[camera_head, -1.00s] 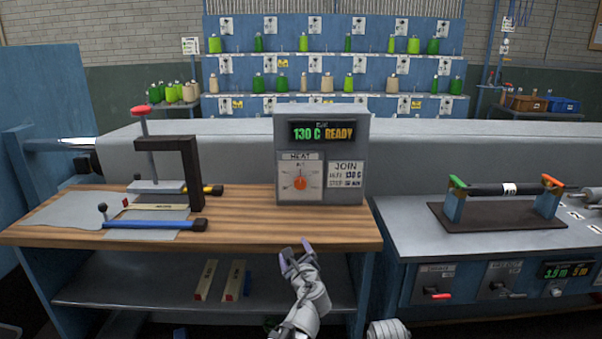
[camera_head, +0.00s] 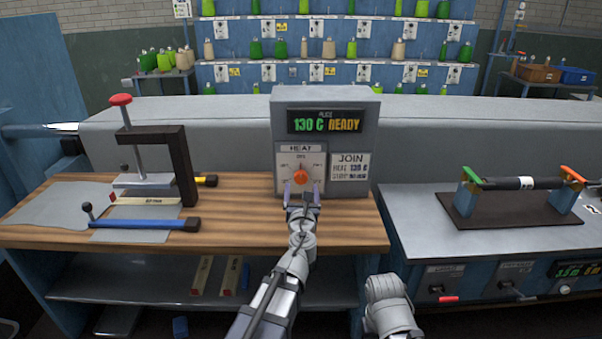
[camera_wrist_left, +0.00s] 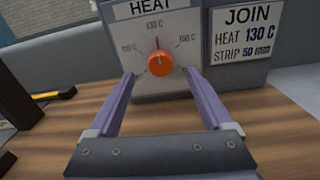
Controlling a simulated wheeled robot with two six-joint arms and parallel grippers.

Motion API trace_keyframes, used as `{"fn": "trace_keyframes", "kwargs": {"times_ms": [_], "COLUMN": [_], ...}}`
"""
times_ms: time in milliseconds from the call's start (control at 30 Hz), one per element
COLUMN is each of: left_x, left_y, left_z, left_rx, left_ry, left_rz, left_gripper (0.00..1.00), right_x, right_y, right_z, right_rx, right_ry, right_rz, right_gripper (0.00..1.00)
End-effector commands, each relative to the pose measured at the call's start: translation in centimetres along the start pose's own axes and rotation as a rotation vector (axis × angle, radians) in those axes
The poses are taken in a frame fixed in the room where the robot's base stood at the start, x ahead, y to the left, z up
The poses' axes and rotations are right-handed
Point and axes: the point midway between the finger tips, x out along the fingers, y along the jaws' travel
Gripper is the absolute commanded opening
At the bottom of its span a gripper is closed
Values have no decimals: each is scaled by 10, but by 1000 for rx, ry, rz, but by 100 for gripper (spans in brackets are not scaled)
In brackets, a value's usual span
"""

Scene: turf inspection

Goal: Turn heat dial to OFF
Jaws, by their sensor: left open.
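The orange heat dial (camera_head: 300,177) sits on a white plate marked HEAT on the front of a grey control box (camera_head: 368,110). The box display (camera_head: 325,121) reads 130 C READY. In the left wrist view the dial (camera_wrist_left: 160,64) has a pointer aimed about straight up, toward the 130 C mark. My left gripper (camera_head: 302,190) is open and empty, just in front of and slightly below the dial. In the wrist view its two purple fingers (camera_wrist_left: 163,90) stand either side of the dial's lower area, apart from it. A grey part of my other arm shows at bottom centre-right; its gripper is not seen.
The wooden bench top (camera_head: 245,232) is clear before the box. A JOIN card (camera_head: 350,172) is beside the dial. A roller stand (camera_head: 520,185) is on the right counter.

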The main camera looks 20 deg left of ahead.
Motion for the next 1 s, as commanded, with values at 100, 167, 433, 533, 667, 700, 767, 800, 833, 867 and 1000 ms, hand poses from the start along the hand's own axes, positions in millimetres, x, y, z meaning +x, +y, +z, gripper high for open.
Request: {"fn": "trace_keyframes", "kwargs": {"times_ms": [100, 167, 433, 533, 667, 700, 767, 800, 833, 867, 1000], "left_x": [3, 7, 41, 57, 74, 76, 78, 79, 79, 79, 78], "left_y": [0, 0, 0, 0, 0, 0, 0, 0, 0, 0, 0], "left_z": [0, 0, 0, 0, 0, 0, 0, 0, 0, 0, 0], "left_rx": [-1, -1, -2, -3, -3, -3, -3, -3, -3, -3, -3], "left_ry": [0, 0, 1, 1, 1, 1, 1, 1, 1, 1, 1], "left_rz": [1, 1, 2, 2, 2, 2, 2, 1, 1, 1, 1], "left_gripper": [84, 84, 84, 84, 84, 84, 84, 84, 84, 84, 83], "right_x": [0, 0, 0, 0, 0, 0, 0, 0, 0, 0, 0], "right_y": [0, 0, 0, 0, 0, 0, 0, 0, 0, 0, 0], "right_z": [0, 0, 0, 0, 0, 0, 0, 0, 0, 0, 0], "right_rx": [0, 0, 0, 0, 0, 0, 0, 0, 0, 0, 0], "right_ry": [0, 0, 0, 0, 0, 0, 0, 0, 0, 0, 0], "right_rz": [0, 0, 0, 0, 0, 0, 0, 0, 0, 0, 0], "right_gripper": [50, 50, 50, 50, 50, 50, 50, 50, 50, 50, 50]}}
